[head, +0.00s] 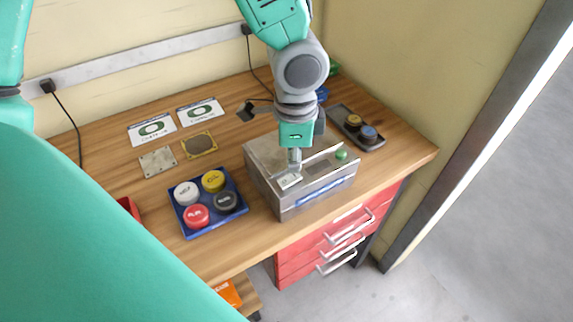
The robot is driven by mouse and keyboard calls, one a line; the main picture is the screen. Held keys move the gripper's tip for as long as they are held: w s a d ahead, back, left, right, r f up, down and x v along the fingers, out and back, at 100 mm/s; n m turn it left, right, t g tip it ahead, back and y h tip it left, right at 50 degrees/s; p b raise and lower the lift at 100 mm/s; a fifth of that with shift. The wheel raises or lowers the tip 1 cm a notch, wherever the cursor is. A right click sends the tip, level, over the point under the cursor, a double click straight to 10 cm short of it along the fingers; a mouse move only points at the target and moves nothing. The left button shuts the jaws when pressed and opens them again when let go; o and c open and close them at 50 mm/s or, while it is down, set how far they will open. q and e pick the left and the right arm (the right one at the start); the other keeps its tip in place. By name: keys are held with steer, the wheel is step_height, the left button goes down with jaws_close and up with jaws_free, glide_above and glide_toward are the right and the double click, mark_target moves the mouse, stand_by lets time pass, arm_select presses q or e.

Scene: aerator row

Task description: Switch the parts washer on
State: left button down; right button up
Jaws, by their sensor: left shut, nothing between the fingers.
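The parts washer appears to be the grey metal box (273,192) with a blue stripe on its front, near the front edge of the wooden bench. Its top carries a small pale plate, a dark recessed panel (322,166) and a green button (341,155) at the right. My left gripper (294,166) points down over the box, shut and empty, with its fingertips at or just above the pale plate. I cannot tell whether they touch. The gripper hides part of the box top. My right gripper is not in view.
A blue tray (183,213) with white, yellow, red and dark round pieces lies left of the box. A dark holder (346,119) with two knobs lies behind right. Cards and small plates lie at the back left. Red drawers (297,262) are below the bench.

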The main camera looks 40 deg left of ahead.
mark_target(295, 175)
arm_select(q)
steer(key=shift+d+f, duration=0.2)
steer(key=shift+d, duration=0.3)
steer(key=shift+a+f+b, duration=0.35)
steer(key=shift+a+f, duration=0.1)
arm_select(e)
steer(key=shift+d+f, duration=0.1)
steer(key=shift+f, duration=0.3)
arm_select(q)
steer(key=shift+d+f, duration=0.2)
steer(key=shift+d, duration=0.15)
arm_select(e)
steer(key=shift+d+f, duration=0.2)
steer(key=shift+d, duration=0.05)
arm_select(q)
steer(key=shift+r, duration=0.1)
steer(key=r+p, duration=0.3)
steer(key=shift+a, duration=0.2)
step_height(295, 175, up, 4)
steer(key=p, duration=0.4)
steer(key=shift+d, duration=0.1)
steer(key=shift+f, duration=0.1)
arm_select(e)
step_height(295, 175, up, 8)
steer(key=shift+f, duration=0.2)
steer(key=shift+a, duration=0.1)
